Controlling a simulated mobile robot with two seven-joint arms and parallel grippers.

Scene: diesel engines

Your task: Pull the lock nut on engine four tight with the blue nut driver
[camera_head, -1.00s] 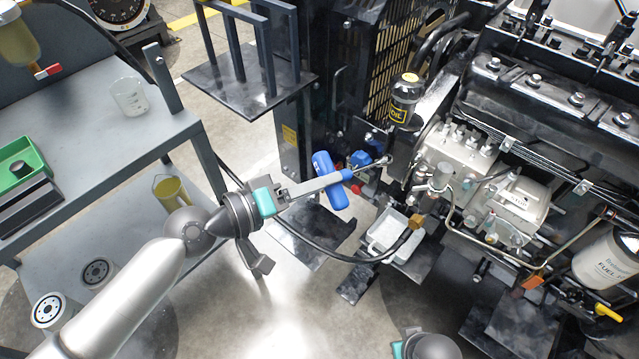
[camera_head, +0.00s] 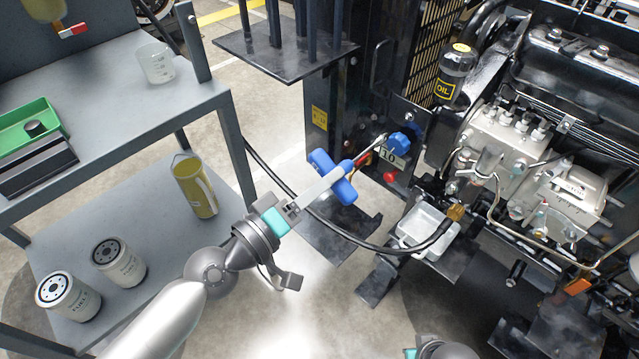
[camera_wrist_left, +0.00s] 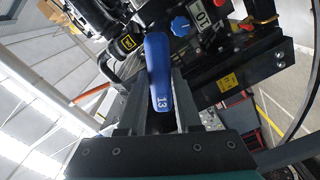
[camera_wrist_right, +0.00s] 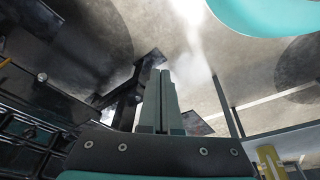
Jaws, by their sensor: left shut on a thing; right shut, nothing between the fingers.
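The blue nut driver (camera_head: 333,177) has a T-shaped handle and a thin shaft pointing up and right. My left gripper (camera_head: 322,186) is shut on its handle. In the left wrist view the handle (camera_wrist_left: 159,75), marked 13, stands between the fingers. The driver's tip appears beside a blue knob (camera_head: 400,143) on the engine (camera_head: 500,150); I cannot tell whether it touches anything. I cannot make out the lock nut or an engine number four. My right gripper is shut and empty in its own wrist view (camera_wrist_right: 160,95); only part of that arm shows at the head view's bottom edge.
A plate marked 10 (camera_head: 391,158) and a red knob (camera_head: 390,177) sit by the blue knob. A black hose (camera_head: 350,240) loops below the driver to a white tray (camera_head: 425,228). A grey shelf (camera_head: 120,100) stands left.

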